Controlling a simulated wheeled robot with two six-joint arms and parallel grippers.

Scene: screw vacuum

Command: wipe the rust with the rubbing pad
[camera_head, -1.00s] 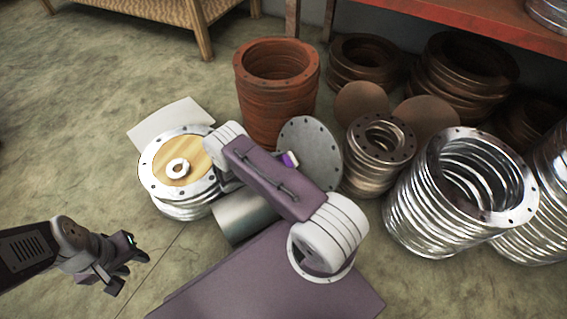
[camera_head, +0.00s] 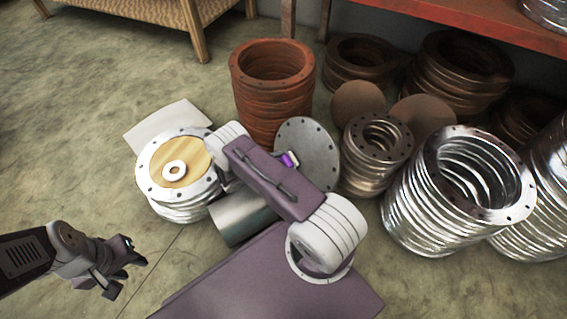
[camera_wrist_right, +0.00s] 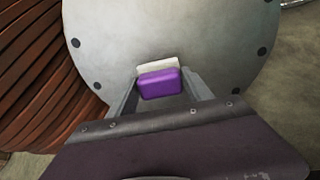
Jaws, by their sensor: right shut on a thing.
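The rubbing pad (camera_wrist_right: 160,82), purple with a pale layer on its far side, is held between the fingers of my right gripper (camera_wrist_right: 160,92). In the head view the pad (camera_head: 290,159) is a small purple patch beside my right arm. The pad is in front of a grey round flange plate (camera_wrist_right: 165,30) with bolt holes, also in the head view (camera_head: 312,150). I cannot tell whether it touches the plate. No clear rust shows on the visible plate face; the part behind the pad is hidden. My left gripper (camera_head: 128,274) is open and empty above the floor.
A rusty ring stack (camera_head: 272,95) stands behind the plate. A metal cylinder (camera_head: 238,218) lies in front of it. A ring stack with a wooden disc (camera_head: 145,185) is at left, and shiny rings (camera_head: 400,225) are at right. Floor at far left is clear.

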